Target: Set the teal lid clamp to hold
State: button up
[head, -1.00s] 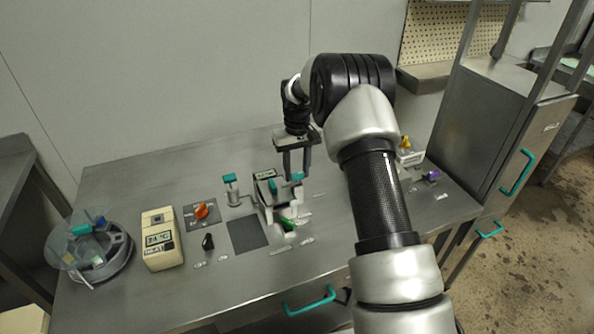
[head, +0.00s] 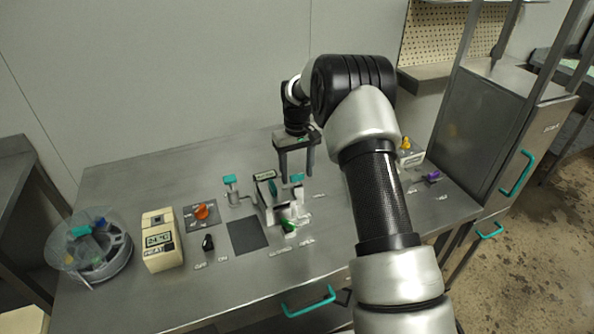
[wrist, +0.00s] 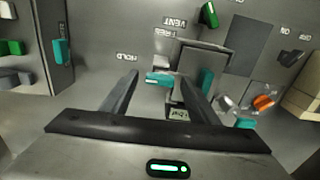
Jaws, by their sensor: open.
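A small teal handle (head: 297,178), which looks like the lid clamp's, sits at the back right of a small lidded device (head: 267,205) on the bench. In the wrist view the teal handle (wrist: 158,78) lies between the fingertips, with a gap on each side. The label HOLD (wrist: 121,57) is to its left in that view, and FREE (wrist: 165,33) is beyond it. My gripper (head: 297,178) is open and points down over the handle. I cannot tell whether the fingertips are level with it or above it.
Another teal block (head: 272,187) is on the device, close to one finger. A teal-topped post (head: 230,180), an orange knob (head: 201,211) and a cream display box (head: 160,240) stand left. A green handle (head: 289,226) is in front. A purple-topped item (head: 432,176) is at right.

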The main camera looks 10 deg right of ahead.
aim_at(297, 174)
jog(key=shift+r, duration=0.1)
notch_tip(297, 174, up, 17)
jog(key=shift+r+p, duration=0.15)
jog(key=shift+p, duration=0.3)
jog(key=s+r+m+t+p, duration=0.1)
jog(key=s+r+t+p, duration=0.2)
jog(key=s+r, duration=1.4)
jog(key=s+f+m+t+p, duration=0.1)
jog(key=s+f+t+p, duration=0.1)
jog(key=s, duration=1.9)
jog(key=shift+f+t, duration=0.3)
jog(key=shift+a, duration=0.1)
